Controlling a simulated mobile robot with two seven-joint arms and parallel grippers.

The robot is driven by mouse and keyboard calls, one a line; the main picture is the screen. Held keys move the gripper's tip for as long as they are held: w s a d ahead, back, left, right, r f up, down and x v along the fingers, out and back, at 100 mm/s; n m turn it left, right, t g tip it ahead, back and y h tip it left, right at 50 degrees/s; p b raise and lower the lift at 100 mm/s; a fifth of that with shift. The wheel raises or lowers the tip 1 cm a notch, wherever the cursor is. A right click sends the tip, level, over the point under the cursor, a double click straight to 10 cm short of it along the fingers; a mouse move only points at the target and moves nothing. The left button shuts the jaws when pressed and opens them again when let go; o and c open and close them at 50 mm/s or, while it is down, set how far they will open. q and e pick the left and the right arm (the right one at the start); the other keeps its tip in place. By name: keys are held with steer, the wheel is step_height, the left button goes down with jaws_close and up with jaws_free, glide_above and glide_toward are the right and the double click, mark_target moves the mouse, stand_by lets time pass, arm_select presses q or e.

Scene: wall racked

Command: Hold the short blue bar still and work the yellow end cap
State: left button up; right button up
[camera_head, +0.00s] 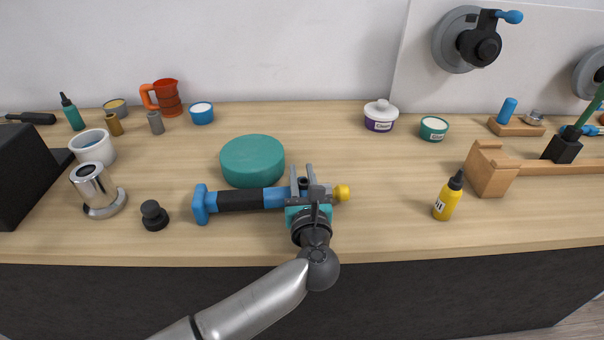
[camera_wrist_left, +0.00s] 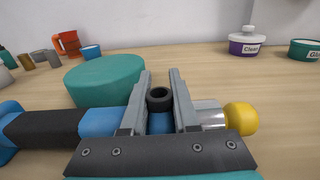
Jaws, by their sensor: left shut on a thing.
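A blue bar (camera_head: 274,197) with a black sleeve (camera_head: 240,200) lies left to right on the bench, with a wide blue end (camera_head: 201,204) at its left. The yellow end cap (camera_head: 342,192) is at its right end. In the left wrist view the yellow cap (camera_wrist_left: 241,118) sits beyond a silver section (camera_wrist_left: 209,115). My left gripper (camera_head: 302,174) is shut on a blue part of the bar near the cap. A black ring (camera_wrist_left: 159,98) shows between its fingers. The fingers and palm hide part of the bar. My right gripper is not in view.
A green round block (camera_head: 252,160) stands just behind the bar. A yellow bottle (camera_head: 448,197) and a wooden fixture (camera_head: 490,170) stand to the right. A black knob (camera_head: 154,215) and a chrome cylinder (camera_head: 97,190) are to the left. The bench between cap and bottle is clear.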

arm_select(q)
jaws_close()
stand_by(0.7)
steer(key=shift+o, duration=2)
jaws_free()
jaws_close()
stand_by(0.4)
stand_by(0.4)
